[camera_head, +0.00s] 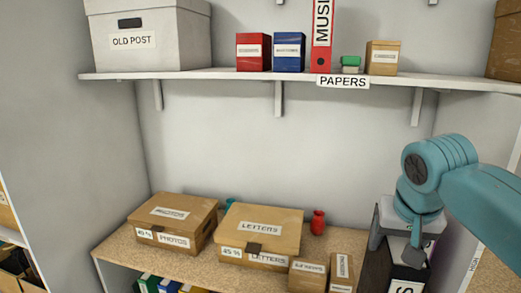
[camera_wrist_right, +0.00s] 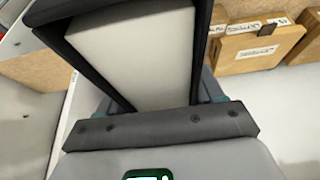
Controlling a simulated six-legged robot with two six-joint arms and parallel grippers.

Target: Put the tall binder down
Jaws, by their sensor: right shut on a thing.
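My right gripper (camera_head: 408,235) is at the lower right of the head view, pointing down from the teal arm. It is shut on the upper part of a tall dark binder (camera_head: 377,268) with a white label, cut off by the frame's bottom edge. In the right wrist view, the binder's pale inside (camera_wrist_right: 135,55) lies between dark side pieces in front of my gripper. The binder looks upright in the head view. Its foot is out of sight, so I cannot tell whether it touches a surface. My left gripper is not in view.
The lower shelf (camera_head: 120,246) holds a PHOTOS box (camera_head: 170,212), a LETTERS box (camera_head: 262,218), small boxes (camera_head: 308,278) and a red vase (camera_head: 318,222). The upper shelf (camera_head: 225,74) carries an OLD POST box (camera_head: 150,50) and a red MUSIC binder (camera_head: 320,50). A wall stands close to the binder's right.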

